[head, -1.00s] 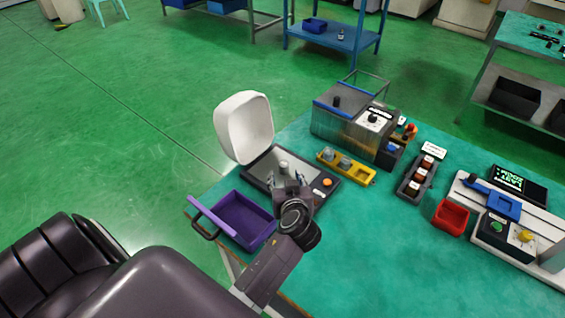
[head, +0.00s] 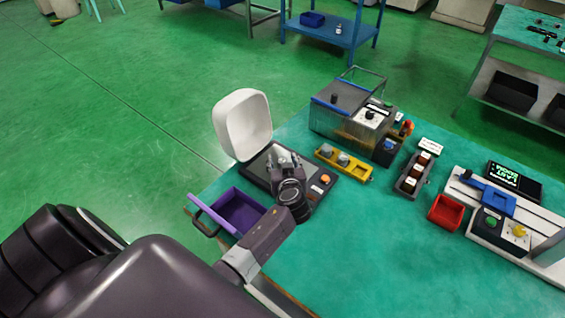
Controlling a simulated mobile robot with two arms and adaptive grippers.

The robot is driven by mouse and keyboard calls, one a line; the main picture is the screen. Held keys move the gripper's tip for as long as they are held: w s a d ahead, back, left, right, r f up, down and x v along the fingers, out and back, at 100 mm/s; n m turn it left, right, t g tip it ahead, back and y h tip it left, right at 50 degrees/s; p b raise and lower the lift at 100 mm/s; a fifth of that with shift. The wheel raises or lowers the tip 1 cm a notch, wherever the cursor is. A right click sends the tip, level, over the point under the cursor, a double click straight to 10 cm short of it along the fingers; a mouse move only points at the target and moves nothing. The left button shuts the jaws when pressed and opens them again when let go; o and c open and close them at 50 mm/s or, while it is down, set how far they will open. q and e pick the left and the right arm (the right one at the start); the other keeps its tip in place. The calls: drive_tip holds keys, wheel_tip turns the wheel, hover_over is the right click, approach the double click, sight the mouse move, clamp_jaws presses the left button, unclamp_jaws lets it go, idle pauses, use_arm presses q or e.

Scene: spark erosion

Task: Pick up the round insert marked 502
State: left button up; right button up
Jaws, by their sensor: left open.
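My left gripper (head: 284,159) is open, low over the dark flat plate (head: 262,163) of the device with a raised white lid (head: 243,124). A small grey round piece that stood on this plate is now mostly or wholly hidden by the gripper; I cannot tell whether the fingers are around it. Two more grey round pieces sit in the yellow holder (head: 357,172) to the right: one at its left end (head: 326,149), one near its middle (head: 343,158). No 502 mark is readable on any piece. My right gripper is out of view.
A purple open tray (head: 238,212) stands at the table's left edge. Behind the yellow holder is a clear-walled tank machine (head: 345,107). A dark rack (head: 412,176) and a red bin (head: 446,212) stand to the right. The front of the table (head: 380,260) is clear.

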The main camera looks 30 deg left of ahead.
use_arm(q)
clamp_jaws()
idle(0.4)
drive_tip(key=shift+w+r, duration=0.1)
drive_tip(key=shift+r, duration=0.1)
